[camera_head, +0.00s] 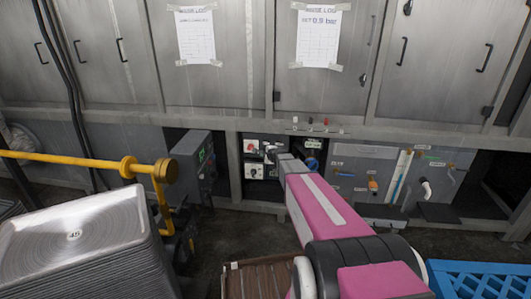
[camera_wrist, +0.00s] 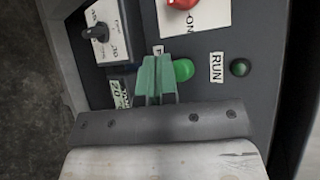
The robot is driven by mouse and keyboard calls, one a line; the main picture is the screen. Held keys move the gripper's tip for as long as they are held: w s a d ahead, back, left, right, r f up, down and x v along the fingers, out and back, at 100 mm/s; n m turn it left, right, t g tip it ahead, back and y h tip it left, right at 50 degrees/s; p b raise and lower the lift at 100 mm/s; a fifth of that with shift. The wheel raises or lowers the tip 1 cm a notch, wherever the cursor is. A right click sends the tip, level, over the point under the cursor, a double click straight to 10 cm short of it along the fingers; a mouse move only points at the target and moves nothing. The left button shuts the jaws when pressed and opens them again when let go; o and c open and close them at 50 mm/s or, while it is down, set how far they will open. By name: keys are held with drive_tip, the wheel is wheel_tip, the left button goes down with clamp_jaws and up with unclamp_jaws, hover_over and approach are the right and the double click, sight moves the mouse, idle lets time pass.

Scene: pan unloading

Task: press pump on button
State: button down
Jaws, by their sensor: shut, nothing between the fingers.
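In the wrist view a green round button (camera_wrist: 183,70) sits on the grey control panel (camera_wrist: 208,92). Its label is mostly hidden behind my fingers, with only one letter showing, so I cannot read it as pump on. My gripper (camera_wrist: 155,68) is shut and empty, its green fingers just left of the button and overlapping its edge in the picture. I cannot tell whether they touch it. In the head view my pink arm reaches to the small panel (camera_head: 252,170) under the cabinets; the fingertips are hard to make out there.
A dark green lamp (camera_wrist: 240,68) marked RUN is right of the button. A red knob (camera_wrist: 182,3) and a black rotary switch (camera_wrist: 97,32) are above. In the head view, stacked trays (camera_head: 75,235) and a yellow rail (camera_head: 75,159) stand left, and a blue crate (camera_head: 480,280) right.

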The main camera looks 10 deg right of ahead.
drive_tip(key=shift+w, duration=0.15)
drive_tip(key=shift+w+d, duration=0.1)
drive_tip(key=shift+w, duration=0.15)
drive_tip(key=shift+w+d, duration=0.2)
drive_tip(key=shift+w, duration=0.3)
idle(0.8)
idle(0.4)
drive_tip(key=shift+s+a, duration=0.3)
drive_tip(key=shift+s, duration=0.6)
drive_tip(key=shift+s+a, duration=0.25)
drive_tip(key=shift+s, duration=0.55)
drive_tip(key=shift+s+a, duration=0.3)
drive_tip(key=shift+s, duration=0.5)
drive_tip(key=shift+s+a, duration=0.25)
drive_tip(key=shift+s, duration=0.55)
